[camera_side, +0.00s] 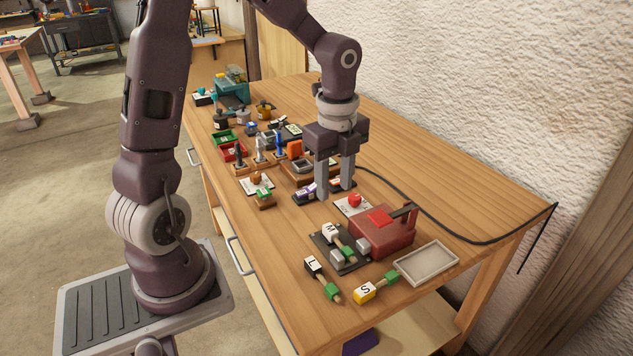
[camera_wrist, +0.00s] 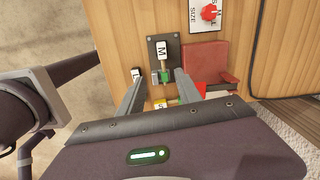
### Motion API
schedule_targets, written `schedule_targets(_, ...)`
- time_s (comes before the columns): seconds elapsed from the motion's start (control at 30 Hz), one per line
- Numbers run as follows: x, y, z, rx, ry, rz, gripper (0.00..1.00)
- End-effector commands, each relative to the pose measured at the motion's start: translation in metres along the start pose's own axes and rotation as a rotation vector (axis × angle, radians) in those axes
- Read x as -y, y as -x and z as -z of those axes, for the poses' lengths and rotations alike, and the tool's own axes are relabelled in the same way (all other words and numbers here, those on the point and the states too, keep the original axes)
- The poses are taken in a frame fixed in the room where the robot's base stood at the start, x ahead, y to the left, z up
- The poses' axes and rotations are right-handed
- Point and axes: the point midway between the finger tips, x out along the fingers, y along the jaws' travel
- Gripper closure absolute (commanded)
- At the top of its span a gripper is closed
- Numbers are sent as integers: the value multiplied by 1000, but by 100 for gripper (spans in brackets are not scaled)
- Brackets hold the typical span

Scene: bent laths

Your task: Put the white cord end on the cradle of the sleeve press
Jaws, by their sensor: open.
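The white cord end, marked M (camera_side: 331,231), lies on the dark plate (camera_side: 326,254) beside the red sleeve press (camera_side: 385,236). It has a green collar and a tan tip, with small grey blocks close by. I cannot tell whether it rests in a cradle. In the wrist view the white cord end (camera_wrist: 161,48) lies ahead of my fingertips, its green part appearing between them. My gripper (camera_side: 335,192) is open and empty, its fingers pointing down behind the plate in the side view. The press also shows in the wrist view (camera_wrist: 205,66).
An empty pale tray (camera_side: 427,262) is right of the press. A red dial (camera_side: 354,200) stands behind it. Tools and bins crowd the far bench; a black cable runs along the wall.

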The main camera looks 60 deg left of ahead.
Motion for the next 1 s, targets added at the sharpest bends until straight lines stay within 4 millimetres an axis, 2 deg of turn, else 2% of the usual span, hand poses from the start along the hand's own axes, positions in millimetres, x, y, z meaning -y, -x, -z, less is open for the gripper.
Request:
schedule_targets(0.07, -20, 32, 10, 47, 179, 68, 59)
schedule_targets(0.2, -78, 87, 32, 9, 680, 243, 59)
schedule_targets(0.3, -122, 109, 45, -133, 1021, 328, 59)
schedule_targets(0.43, -160, 118, 55, -324, 1318, 337, 59)
schedule_targets(0.57, -174, 119, 58, -408, 1434, 316, 59)
schedule_targets(1.0, -174, 120, 58, -410, 1443, 316, 59)
